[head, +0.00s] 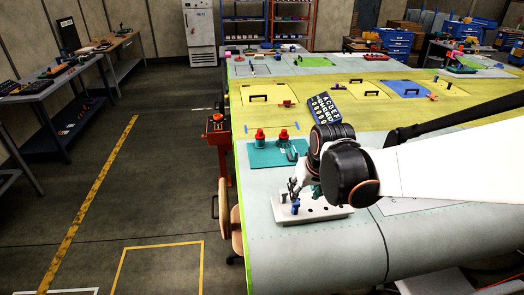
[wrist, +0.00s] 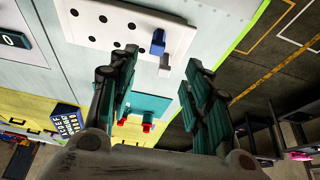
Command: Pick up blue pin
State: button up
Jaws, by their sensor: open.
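A blue pin (wrist: 158,42) stands in a white plate (wrist: 95,22) with several dark holes. In the wrist view it lies just beyond my fingertips, between the two fingers. In the head view the blue pin (head: 295,207) shows near the left end of the white plate (head: 330,211). Whether a finger touches the pin cannot be told.
A teal mat (head: 262,157) with two red-topped pieces (head: 283,135) lies behind the plate. A dark lettered panel (head: 324,109) stands beyond my arm. The wing's left edge is close to the plate, with floor beyond. An orange stand (head: 217,135) is beside that edge.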

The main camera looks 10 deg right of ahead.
aim_at(296, 203)
jog(key=shift+w+r+x, duration=0.1)
jog(key=shift+w+x, duration=0.05)
jog(key=shift+x, duration=2.2)
jog(key=shift+w+r+x, duration=0.1)
jog(key=shift+w+x, duration=0.1)
jog(key=shift+x, duration=2.15)
jog(key=shift+w+x, duration=0.15)
jog(key=shift+x, duration=2.2)
jog(key=shift+d, duration=0.15)
grip_shut()
